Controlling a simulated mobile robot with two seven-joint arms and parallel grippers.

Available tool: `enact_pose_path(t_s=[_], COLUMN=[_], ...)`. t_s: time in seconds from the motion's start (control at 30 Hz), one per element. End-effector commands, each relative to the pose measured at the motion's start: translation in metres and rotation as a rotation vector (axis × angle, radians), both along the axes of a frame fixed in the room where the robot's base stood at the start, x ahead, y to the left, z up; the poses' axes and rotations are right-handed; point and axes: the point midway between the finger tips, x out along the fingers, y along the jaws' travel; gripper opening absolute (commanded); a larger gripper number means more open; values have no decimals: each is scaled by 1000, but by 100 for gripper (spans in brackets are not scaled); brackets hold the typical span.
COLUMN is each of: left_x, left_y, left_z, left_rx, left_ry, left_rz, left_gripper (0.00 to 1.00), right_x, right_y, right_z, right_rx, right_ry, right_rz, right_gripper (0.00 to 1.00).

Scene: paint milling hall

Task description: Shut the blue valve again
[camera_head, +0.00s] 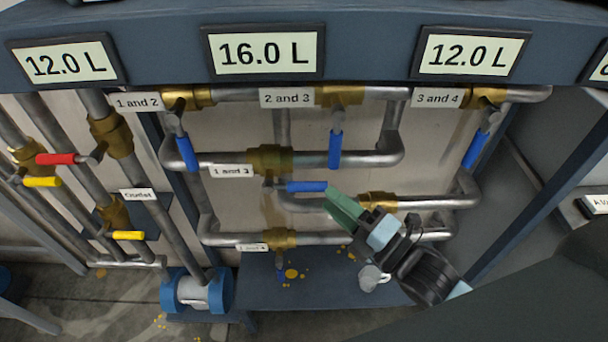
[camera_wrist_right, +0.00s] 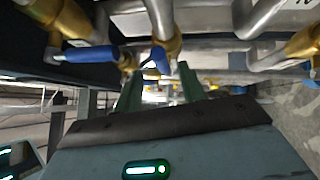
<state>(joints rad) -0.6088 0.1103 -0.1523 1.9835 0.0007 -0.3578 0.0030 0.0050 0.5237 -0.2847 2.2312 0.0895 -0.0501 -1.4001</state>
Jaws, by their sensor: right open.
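Several blue-handled valves sit on the pipes in the head view. The "1 and 3" valve's blue handle (camera_head: 307,187) lies level, along its pipe. The handles of "1 and 2" (camera_head: 187,153), "2 and 3" (camera_head: 335,150) and "3 and 4" (camera_head: 475,150) hang down, across their pipes. My right gripper (camera_head: 340,207) is open, its green fingertips just right of and below the level handle's free end. The right wrist view shows its fingers (camera_wrist_right: 160,90) apart, with a blue handle (camera_wrist_right: 157,61) just beyond them; I cannot tell if they touch. My left gripper is out of view.
A brass valve (camera_head: 378,202) is partly behind my right gripper. Red (camera_head: 56,159) and yellow (camera_head: 128,235) handles are on the left pipes. A blue pump (camera_head: 195,291) stands below. Volume displays (camera_head: 263,53) line the top beam. Pipes closely surround the gripper.

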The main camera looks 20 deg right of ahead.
Motion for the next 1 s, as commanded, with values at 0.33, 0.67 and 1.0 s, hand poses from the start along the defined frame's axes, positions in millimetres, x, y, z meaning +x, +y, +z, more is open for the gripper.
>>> enact_pose_path(t_s=[0.33, 0.67, 1.0], left_x=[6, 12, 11], left_y=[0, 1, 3], left_z=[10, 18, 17], left_rx=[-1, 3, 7], left_ry=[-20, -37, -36], left_rz=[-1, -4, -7], left_gripper=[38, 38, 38], right_x=[29, 63, 67], right_y=[16, 36, 38], right_z=[8, 11, 11], right_rx=[4, 4, 2], right_ry=[-3, 1, 4], right_rz=[-1, 1, 0], right_gripper=[41, 41, 41])
